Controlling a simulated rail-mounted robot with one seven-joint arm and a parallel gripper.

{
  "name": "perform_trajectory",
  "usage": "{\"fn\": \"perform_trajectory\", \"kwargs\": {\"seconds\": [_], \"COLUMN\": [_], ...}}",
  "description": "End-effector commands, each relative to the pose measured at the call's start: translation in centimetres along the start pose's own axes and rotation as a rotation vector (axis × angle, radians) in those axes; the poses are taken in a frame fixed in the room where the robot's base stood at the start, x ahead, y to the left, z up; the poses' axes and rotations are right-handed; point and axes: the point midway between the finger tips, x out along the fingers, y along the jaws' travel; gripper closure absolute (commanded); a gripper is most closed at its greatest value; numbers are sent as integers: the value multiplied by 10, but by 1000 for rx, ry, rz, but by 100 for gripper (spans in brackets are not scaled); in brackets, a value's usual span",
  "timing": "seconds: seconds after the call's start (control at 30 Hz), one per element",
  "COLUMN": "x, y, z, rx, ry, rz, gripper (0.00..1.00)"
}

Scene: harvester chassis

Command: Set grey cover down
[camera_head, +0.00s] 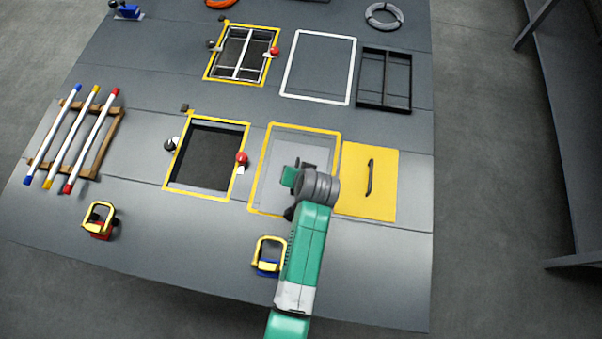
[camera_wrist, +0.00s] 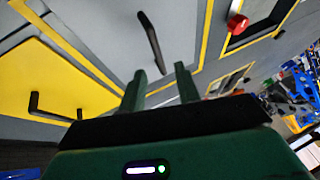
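The grey cover (camera_head: 291,140) lies flat inside a yellow-outlined rectangle, left of the yellow cover (camera_head: 383,190). My gripper (camera_head: 290,177) is over the grey cover and hides part of it and of its dark handle. In the wrist view the grey cover (camera_wrist: 112,45) fills the middle, with its black bar handle (camera_wrist: 150,42) standing up from it. My gripper's two green fingers (camera_wrist: 160,86) are apart, with nothing between them. The handle is beyond the fingertips, and I see no contact. The yellow cover (camera_wrist: 40,75) also shows at left in the wrist view.
Left of the grey cover is an open dark hatch (camera_head: 207,160) with a yellow frame and a red knob (camera_head: 241,158). A yellow-handled clamp (camera_head: 269,250) stands close to my arm. Striped rods (camera_head: 72,140) lie on a wooden rack at left. Bare chassis surface lies in front.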

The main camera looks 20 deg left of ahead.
Motion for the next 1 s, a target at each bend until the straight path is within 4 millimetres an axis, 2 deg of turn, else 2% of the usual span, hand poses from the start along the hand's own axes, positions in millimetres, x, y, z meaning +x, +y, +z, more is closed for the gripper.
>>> {"fn": "perform_trajectory", "kwargs": {"seconds": [0.03, 0.2, 0.33, 0.63, 0.67, 0.73, 0.77, 0.87, 0.9, 0.97, 1.0], "x": [-13, -39, -46, -46, -48, -62, -74, -144, -183, -245, -289], "y": [0, 0, 0, 0, 0, -2, -4, -13, -18, -27, -34], "z": [-1, 0, 0, 0, -3, -24, -40, -116, -146, -185, -205], "rx": [0, 0, 0, 0, -2, -14, -24, -73, -95, -127, -147], "ry": [3, 1, 0, 1, 8, 67, 116, 366, 488, 668, 788], "rz": [0, 0, 0, 0, 1, 9, 16, 53, 70, 98, 116], "gripper": [68, 68, 68, 68, 68, 68, 68, 68, 68, 68, 68]}}
